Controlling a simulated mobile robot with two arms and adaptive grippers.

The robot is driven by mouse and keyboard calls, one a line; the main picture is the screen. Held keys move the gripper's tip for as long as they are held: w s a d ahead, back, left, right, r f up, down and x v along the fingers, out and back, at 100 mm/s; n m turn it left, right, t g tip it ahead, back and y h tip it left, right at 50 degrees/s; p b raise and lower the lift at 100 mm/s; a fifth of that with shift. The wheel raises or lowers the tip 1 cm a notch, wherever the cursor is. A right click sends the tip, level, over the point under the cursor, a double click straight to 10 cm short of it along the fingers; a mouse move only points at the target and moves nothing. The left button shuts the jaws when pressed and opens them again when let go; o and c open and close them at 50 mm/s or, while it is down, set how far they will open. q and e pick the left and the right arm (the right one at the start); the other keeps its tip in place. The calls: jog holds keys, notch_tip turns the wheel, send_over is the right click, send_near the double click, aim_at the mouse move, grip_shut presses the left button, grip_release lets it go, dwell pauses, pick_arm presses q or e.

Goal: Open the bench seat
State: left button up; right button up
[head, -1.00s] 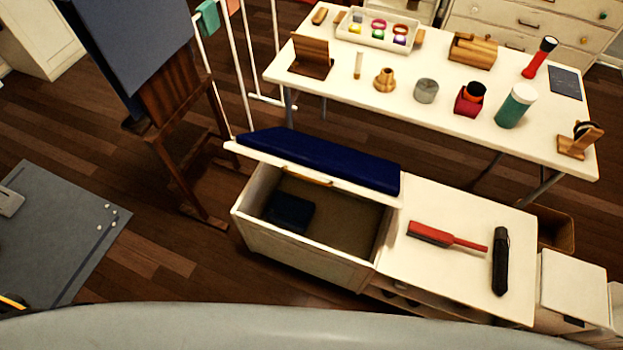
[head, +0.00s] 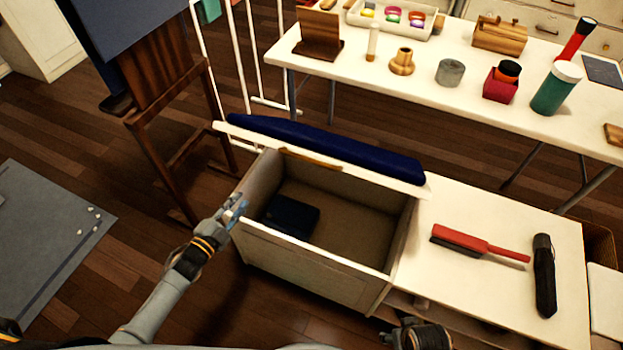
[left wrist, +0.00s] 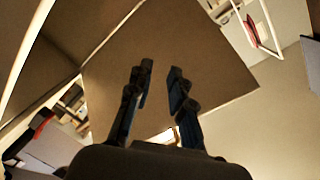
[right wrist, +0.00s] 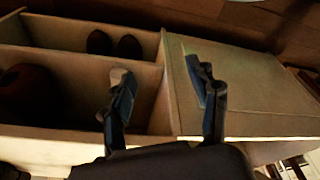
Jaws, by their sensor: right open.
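The bench seat lid (head: 330,151), with a dark blue cushion on top and a wooden handle strip (head: 312,158) on its front edge, stands raised and tilted over the open bench box (head: 312,268). A dark blue folded item (head: 292,216) lies inside the box. My left gripper (head: 238,206) is at the box's left front corner, below the lid, with its fingers apart and empty; they also show in the left wrist view (left wrist: 160,85). My right gripper (right wrist: 160,85) is open and empty, low before the bench front; in the head view only its wrist part shows at the bottom edge.
A red brush (head: 478,245) and a black case (head: 544,275) lie on the white top right of the box. A white table (head: 430,80) with several small objects stands behind. A wooden easel (head: 165,110) stands left. Shoes (right wrist: 115,43) sit in a low shelf.

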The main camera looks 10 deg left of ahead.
pick_arm(q)
jog(key=s+d+r+m+g+h+b, duration=0.1)
jog(key=d+r+m+g+h+b, duration=0.45)
jog(key=m, duration=0.55)
jog(key=s+d+r+m+g+h+b, duration=0.15)
jog(key=d+r+m+h+b, duration=0.25)
jog(key=r+m+h+b, duration=0.45)
jog(key=m+h+p, duration=0.1)
jog(key=m+p, duration=0.1)
send_near(332, 147)
jog(key=d+r, duration=0.1)
jog(key=s+d+r, duration=0.1)
jog(key=d+r, duration=0.2)
jog(key=r, duration=0.1)
jog(key=shift+s+d+r, duration=0.15)
jog(key=shift+s+r, duration=0.1)
pick_arm(e)
notch_tip(332, 147, up, 8)
jog(key=t, duration=0.1)
jog(key=shift+d+r, duration=0.15)
jog(key=shift+w, duration=0.1)
pick_arm(q)
grip_shut()
